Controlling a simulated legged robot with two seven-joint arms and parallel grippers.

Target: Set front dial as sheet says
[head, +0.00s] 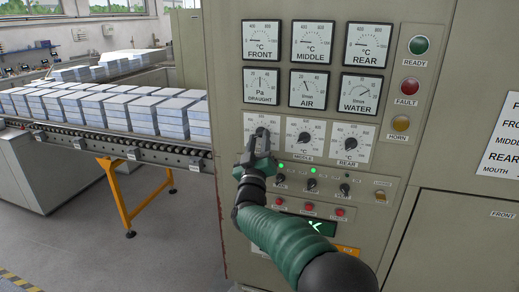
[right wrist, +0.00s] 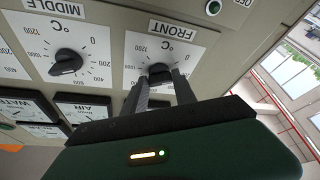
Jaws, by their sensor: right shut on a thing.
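The front dial (head: 249,122) is the left one of three white-plated dials on the furnace panel. My right gripper (head: 262,136) is in front of it and hides most of its knob and scale. In the right wrist view, my right gripper (right wrist: 165,82) has its two fingers shut on the dark front knob (right wrist: 160,70). The plate there reads FRONT and °C, with 0 and 1200 showing. The knob's pointer direction is hidden. The sheet (head: 500,135) is cut off at the right edge; only row names such as MIDDLE and REAR show, no values. My left gripper is not in view.
The middle dial (head: 305,138) and rear dial (head: 350,144) are close to the right. Gauges (head: 260,88) sit above. Small switches (head: 312,184) and red buttons (head: 309,208) lie below, near my arm. A roller conveyor (head: 150,150) with stacked blocks runs at left.

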